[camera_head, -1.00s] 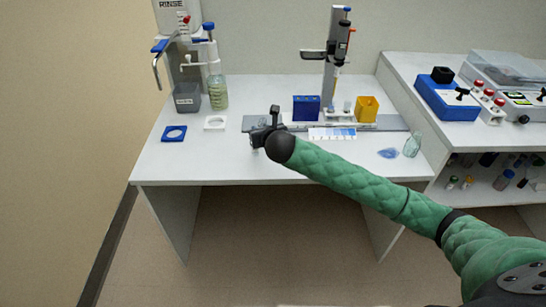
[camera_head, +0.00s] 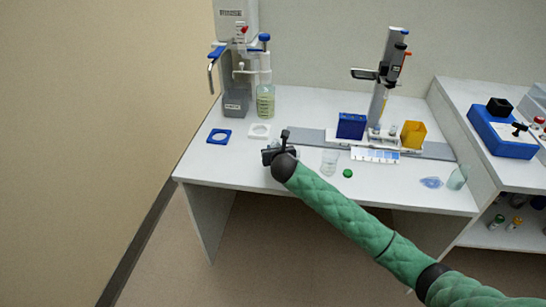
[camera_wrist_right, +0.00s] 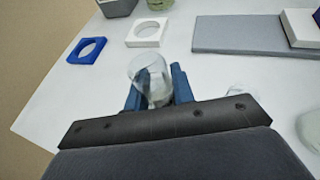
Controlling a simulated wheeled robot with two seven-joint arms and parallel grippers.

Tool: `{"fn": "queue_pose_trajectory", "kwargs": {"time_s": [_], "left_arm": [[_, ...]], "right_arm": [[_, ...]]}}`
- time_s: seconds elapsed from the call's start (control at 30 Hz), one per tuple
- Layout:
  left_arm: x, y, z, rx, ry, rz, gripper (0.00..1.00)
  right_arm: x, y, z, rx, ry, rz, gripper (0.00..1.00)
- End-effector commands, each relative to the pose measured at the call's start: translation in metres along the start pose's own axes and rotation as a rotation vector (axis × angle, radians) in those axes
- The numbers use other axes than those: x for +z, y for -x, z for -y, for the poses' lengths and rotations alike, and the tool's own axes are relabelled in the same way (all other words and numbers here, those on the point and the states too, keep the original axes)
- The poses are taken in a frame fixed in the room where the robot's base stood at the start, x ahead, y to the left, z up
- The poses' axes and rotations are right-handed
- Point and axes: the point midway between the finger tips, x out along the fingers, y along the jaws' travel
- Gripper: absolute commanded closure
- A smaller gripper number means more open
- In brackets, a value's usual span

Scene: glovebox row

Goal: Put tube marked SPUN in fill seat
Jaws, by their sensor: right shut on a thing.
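My right gripper (camera_head: 278,150) is over the front left part of the bench. Its blue fingers show in the right wrist view (camera_wrist_right: 158,90), shut on a clear glass vessel (camera_wrist_right: 149,72). No mark is readable on this vessel. A dispensing stand (camera_head: 382,85) rises at the back of the bench, with small pale pieces (camera_head: 376,129) at its foot, between a blue rack (camera_head: 351,126) and a yellow rack (camera_head: 413,135). I cannot make out the word SPUN on anything, and cannot tell which part is the fill seat. My left gripper is not in view.
A clear beaker (camera_head: 330,161) and green cap (camera_head: 347,173) are right of my gripper. A blue square ring (camera_head: 219,136) and white one (camera_head: 259,131) lie behind-left, near a bottle (camera_head: 265,101). A tilted glass (camera_head: 457,178) stands at the right edge.

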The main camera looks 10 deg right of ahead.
Motion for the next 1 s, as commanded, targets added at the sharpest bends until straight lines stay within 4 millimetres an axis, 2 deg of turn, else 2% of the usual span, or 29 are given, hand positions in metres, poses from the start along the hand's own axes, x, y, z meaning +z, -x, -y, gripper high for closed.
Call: {"fn": "queue_pose_trajectory", "kwargs": {"time_s": [0.23, 0.53, 0.93, 0.97, 1.0], "left_arm": [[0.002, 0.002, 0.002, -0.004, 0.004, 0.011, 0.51], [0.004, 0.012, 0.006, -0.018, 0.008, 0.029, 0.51], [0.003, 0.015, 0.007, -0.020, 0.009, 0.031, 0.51], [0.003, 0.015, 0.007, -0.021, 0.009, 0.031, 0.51], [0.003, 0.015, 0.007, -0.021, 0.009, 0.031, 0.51]], "right_arm": [[-0.006, -0.007, -0.006, 0.000, 0.000, 0.000, 0.97], [-0.036, -0.020, -0.006, 0.000, -0.001, -0.001, 0.97], [-0.041, -0.022, -0.006, 0.000, 0.001, 0.001, 0.97], [-0.041, -0.022, -0.006, 0.000, 0.001, 0.001, 0.70], [-0.041, -0.022, -0.006, 0.000, 0.001, 0.001, 0.62]]}}
